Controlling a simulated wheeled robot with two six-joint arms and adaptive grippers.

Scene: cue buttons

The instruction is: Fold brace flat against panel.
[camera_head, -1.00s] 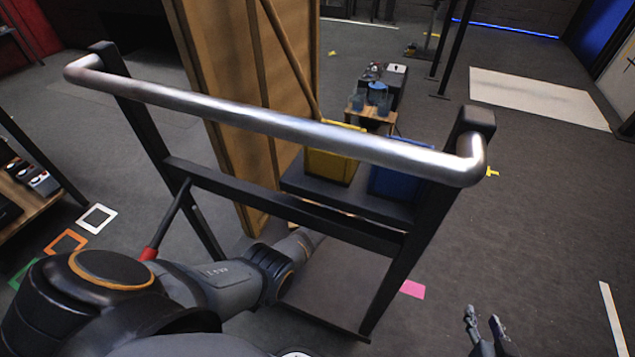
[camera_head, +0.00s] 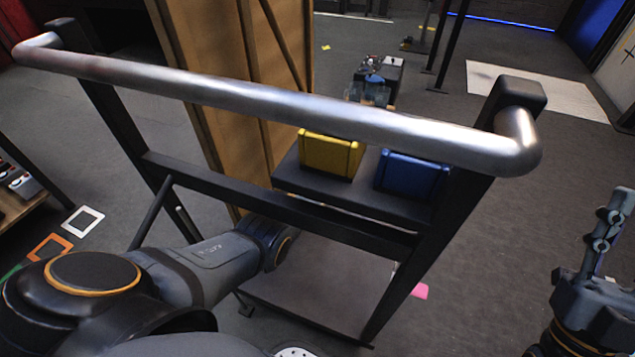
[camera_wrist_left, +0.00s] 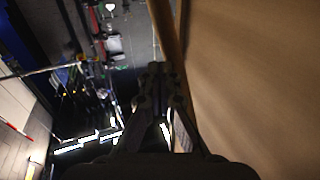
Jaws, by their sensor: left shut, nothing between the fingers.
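The tall wooden panel (camera_head: 215,110) stands behind the cart in the head view. A narrow wooden brace (camera_head: 285,45) slants down across its face, and its lower end is hidden behind the cart's rail. My left arm reaches under the rail toward the panel; its gripper is hidden there. In the left wrist view, my left gripper (camera_wrist_left: 158,70) is shut and empty. A broad wooden surface (camera_wrist_left: 250,80) fills the right side there, with a narrow wooden edge (camera_wrist_left: 163,28) ahead of the fingertips. My right gripper (camera_head: 620,210) is raised at the right edge, its finger gap unclear.
A cart with a metal handle (camera_head: 270,105) and dark frame stands close in front of me. It carries a yellow bin (camera_head: 330,153) and a blue bin (camera_head: 410,173). A shelf (camera_head: 25,215) stands at the left. Open floor lies to the right.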

